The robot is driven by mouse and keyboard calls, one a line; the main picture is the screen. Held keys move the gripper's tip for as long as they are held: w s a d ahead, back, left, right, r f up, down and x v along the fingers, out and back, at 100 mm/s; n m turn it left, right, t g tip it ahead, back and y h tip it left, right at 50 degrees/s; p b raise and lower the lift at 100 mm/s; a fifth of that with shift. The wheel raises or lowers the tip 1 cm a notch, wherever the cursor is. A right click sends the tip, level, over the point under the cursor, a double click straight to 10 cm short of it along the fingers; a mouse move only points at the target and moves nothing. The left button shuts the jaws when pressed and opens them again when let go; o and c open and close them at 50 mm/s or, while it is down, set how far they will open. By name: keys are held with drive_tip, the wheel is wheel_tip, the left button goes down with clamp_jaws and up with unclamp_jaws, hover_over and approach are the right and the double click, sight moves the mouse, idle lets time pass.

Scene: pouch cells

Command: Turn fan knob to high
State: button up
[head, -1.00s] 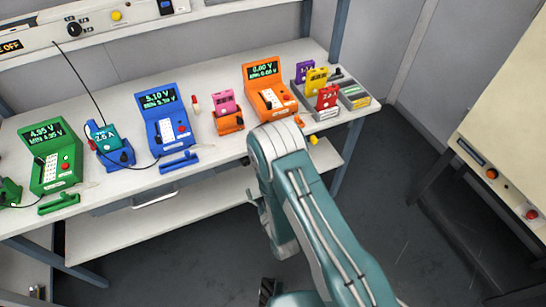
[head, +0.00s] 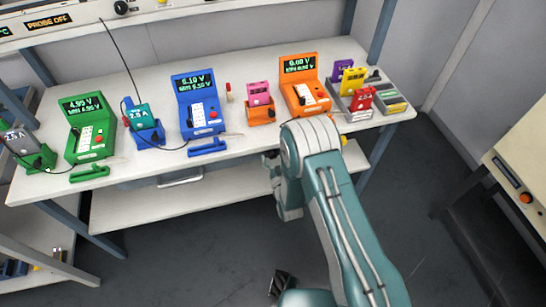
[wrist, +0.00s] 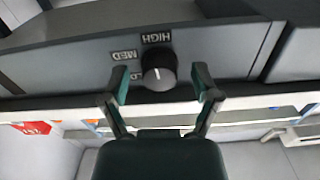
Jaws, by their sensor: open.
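A round black knob (wrist: 158,72) stands on a grey panel (wrist: 222,50) in the wrist view. The labels HIGH (wrist: 156,38) and MED (wrist: 123,56) lie beside it, upside down in the picture. The label nearest the bottom is partly covered by the knob and a finger. My gripper (wrist: 160,78) is open, with one finger at each side of the knob in the picture. I cannot tell whether the fingers touch it. The knob's pointer setting is unclear. In the head view, a dark knob (head: 121,7) shows on the upper panel, cut by the top edge.
The bench (head: 237,150) carries green (head: 90,128), blue (head: 197,105) and orange (head: 304,87) testers. Several small coloured cells stand among them and in a grey tray (head: 395,103). My arm passes before the bench's front edge. A cabinet (head: 525,150) stands at right.

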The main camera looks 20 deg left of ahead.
clamp_jaws()
drive_tip(key=shift+m, duration=0.6)
unclamp_jaws()
